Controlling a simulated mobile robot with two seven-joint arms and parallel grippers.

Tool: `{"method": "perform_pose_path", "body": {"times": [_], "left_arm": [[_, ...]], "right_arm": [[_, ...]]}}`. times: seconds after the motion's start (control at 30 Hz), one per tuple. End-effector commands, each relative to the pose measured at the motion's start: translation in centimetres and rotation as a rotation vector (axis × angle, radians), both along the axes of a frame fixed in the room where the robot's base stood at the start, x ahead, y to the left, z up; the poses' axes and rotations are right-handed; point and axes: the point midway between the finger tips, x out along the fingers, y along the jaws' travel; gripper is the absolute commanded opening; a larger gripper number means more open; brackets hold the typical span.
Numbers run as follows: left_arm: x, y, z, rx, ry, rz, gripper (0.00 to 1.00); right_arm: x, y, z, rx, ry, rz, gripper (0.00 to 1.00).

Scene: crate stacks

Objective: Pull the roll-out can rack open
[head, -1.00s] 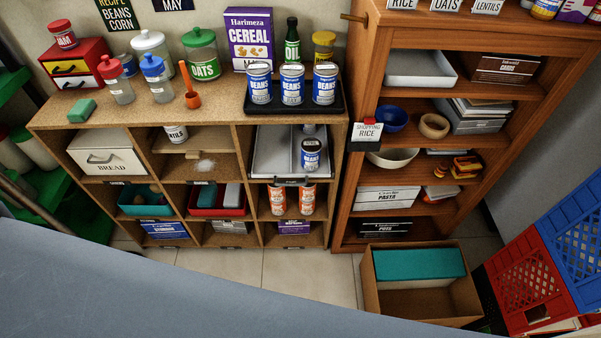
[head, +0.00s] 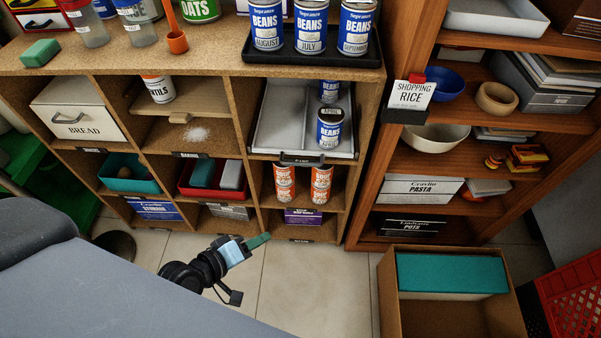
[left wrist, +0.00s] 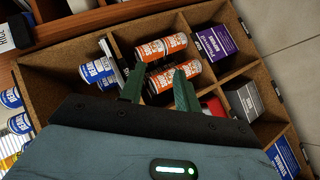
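The roll-out can rack (head: 278,128) is a light grey tray with a divider in a cubby of the wooden shelf unit. Its dark handle (head: 302,160) is at the front, about level with the cubby's front edge. Two blue-and-white bean cans (head: 329,129) stand in its right lane; the left lane looks empty. My left gripper (head: 258,241) is below and in front of the rack, apart from the handle. In the left wrist view its two green fingers (left wrist: 160,88) are spread with nothing held between them. My right gripper is not in view.
Orange soup cans (head: 302,184) stand in the cubby below the rack. A black tray (head: 300,57) of bean cans is on top. A brown cabinet (head: 368,190) stands close at right, and an open cardboard box (head: 389,300) is on the floor.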

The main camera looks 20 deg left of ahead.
Motion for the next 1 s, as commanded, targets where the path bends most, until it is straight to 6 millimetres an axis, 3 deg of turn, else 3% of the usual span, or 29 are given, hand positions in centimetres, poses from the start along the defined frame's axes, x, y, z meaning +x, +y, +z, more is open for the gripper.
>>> {"method": "perform_pose_path", "body": {"times": [0.03, 0.2, 0.4, 0.67, 0.87, 1.0], "left_arm": [[2.4, 0.3, -0.8, -0.071, -0.009, 0.022, 0.32], [9.4, 1.1, 0.8, -0.330, -0.031, 0.080, 0.32], [14.4, 1.8, 3.1, -0.546, -0.037, 0.105, 0.32], [16.1, 2.0, 4.6, -0.629, -0.037, 0.108, 0.32], [16.6, 1.7, 4.6, -0.629, -0.039, 0.109, 0.32], [18.1, 0.8, 4.3, -0.628, -0.038, 0.109, 0.32]], "right_arm": [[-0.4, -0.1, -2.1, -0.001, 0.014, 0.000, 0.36], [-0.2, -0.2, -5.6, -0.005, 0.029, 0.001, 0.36], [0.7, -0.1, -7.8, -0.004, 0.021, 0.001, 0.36], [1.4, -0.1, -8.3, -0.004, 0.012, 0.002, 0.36], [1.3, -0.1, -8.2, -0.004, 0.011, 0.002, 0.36], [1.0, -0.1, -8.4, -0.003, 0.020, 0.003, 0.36]]}}
